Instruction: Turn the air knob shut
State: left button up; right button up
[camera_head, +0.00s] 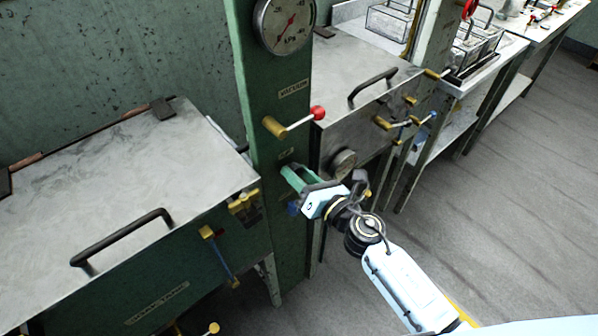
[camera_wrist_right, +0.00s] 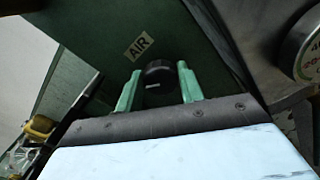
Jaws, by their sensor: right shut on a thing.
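The air knob (camera_wrist_right: 158,75) is a round black knob with a short white mark, on the green post (camera_wrist_right: 185,35) just by the AIR label (camera_wrist_right: 139,47) in the right wrist view. The white mark lies nearly level in that view. My right gripper (camera_wrist_right: 160,83) has its green fingers on either side of the knob and is shut on it. In the head view my right gripper (camera_head: 288,173) reaches the front of the post (camera_head: 262,140), and its fingers hide the knob there. My left gripper is not in view.
Above my right gripper is a brass valve lever with a red ball (camera_head: 317,113), below a VACUUM label and a pressure gauge (camera_head: 285,22). Lidded metal basins stand left (camera_head: 120,190) and right (camera_head: 350,75) of the post. Open floor (camera_head: 500,190) lies to the right.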

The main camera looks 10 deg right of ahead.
jog(key=shift+m, duration=1)
jog(key=shift+m+p, duration=0.4)
jog(key=shift+m, duration=0.5)
jog(key=m+p, duration=0.1)
jog(key=m, duration=0.3)
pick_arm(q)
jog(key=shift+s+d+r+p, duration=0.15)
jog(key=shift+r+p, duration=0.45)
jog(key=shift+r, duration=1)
pick_arm(e)
jog(key=shift+f+m, duration=0.15)
jog(key=shift+m, duration=1.85)
jog(key=o, duration=1)
jog(key=shift+d, duration=0.1)
